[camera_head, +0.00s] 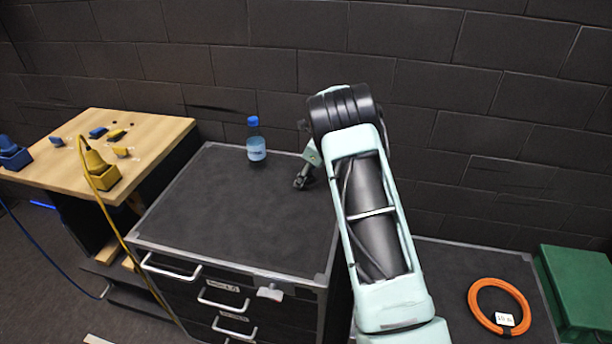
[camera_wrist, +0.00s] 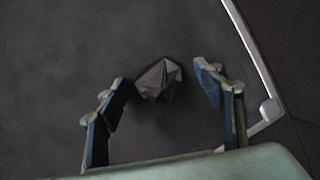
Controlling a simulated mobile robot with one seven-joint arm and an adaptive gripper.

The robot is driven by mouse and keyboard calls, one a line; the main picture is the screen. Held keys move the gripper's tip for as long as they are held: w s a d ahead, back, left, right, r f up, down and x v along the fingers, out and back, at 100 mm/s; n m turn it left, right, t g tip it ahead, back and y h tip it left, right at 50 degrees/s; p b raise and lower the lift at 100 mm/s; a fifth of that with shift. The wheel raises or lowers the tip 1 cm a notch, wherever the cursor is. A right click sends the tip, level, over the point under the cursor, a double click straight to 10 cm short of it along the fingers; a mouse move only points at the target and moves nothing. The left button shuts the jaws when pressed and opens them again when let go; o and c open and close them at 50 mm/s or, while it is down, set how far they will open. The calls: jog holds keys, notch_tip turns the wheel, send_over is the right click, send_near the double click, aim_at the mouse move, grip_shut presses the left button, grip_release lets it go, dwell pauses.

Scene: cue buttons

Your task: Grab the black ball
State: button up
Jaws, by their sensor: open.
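A dark grey, faceted, roughly ball-shaped object (camera_wrist: 159,79) lies on the dark cabinet top in the wrist view. It is the only ball-like thing I see, and its surface looks creased rather than smooth. My gripper (camera_wrist: 162,82) is open, with one blue-padded finger on each side of the object. The object sits between the fingertips, and I cannot tell how far below them it is. In the head view my gripper (camera_head: 303,181) is low over the back right of the cabinet top (camera_head: 230,215). The object cannot be made out there.
A blue-capped bottle (camera_head: 256,148) stands at the back of the cabinet top, left of my gripper. A wooden table (camera_head: 155,135) with blue and yellow parts is at left. An orange ring (camera_head: 477,303) and a green box (camera_head: 575,285) are at right.

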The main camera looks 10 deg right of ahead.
jog(key=c, duration=1.1)
jog(key=shift+o, duration=0.2)
jog(key=shift+r, duration=0.1)
